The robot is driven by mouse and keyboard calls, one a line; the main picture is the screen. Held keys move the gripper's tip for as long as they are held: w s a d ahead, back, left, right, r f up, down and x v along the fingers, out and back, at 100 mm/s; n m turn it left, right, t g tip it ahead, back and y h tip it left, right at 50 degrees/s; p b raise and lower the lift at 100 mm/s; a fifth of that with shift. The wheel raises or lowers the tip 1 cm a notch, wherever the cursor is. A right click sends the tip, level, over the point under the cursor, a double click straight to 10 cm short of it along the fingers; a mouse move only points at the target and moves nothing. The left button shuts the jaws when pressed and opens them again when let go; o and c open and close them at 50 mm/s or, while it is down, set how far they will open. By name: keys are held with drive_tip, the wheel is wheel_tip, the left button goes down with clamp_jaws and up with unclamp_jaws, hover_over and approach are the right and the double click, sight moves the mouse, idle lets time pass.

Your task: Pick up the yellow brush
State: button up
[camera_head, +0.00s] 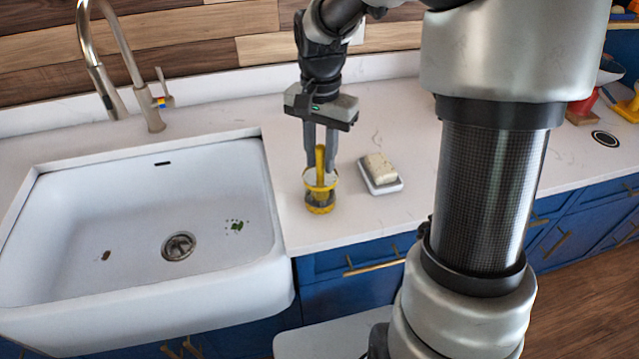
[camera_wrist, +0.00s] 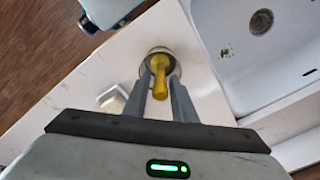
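The yellow brush (camera_head: 320,158) stands upright, handle up, in a small round yellow-rimmed holder (camera_head: 320,207) on the white counter, just right of the sink. Its handle (camera_wrist: 161,80) also shows in the wrist view, between the fingers. My gripper (camera_head: 320,168) points down over it, with one finger on each side of the handle. The fingers look apart, with thin gaps beside the handle. The brush's lower end is hidden in the holder.
A soap bar (camera_head: 379,167) on a white dish (camera_head: 381,185) lies close to the right of the brush. The white sink (camera_head: 120,220) with its tall faucet (camera_head: 125,65) is on the left. The counter's front edge is close in front of the holder.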

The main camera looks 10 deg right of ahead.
sight(320, 177)
wheel_tip(320, 177, down, 6)
drive_tip(key=shift+s+a+r, duration=0.1)
drive_tip(key=shift+r, duration=0.05)
idle(0.3)
clamp_jaws()
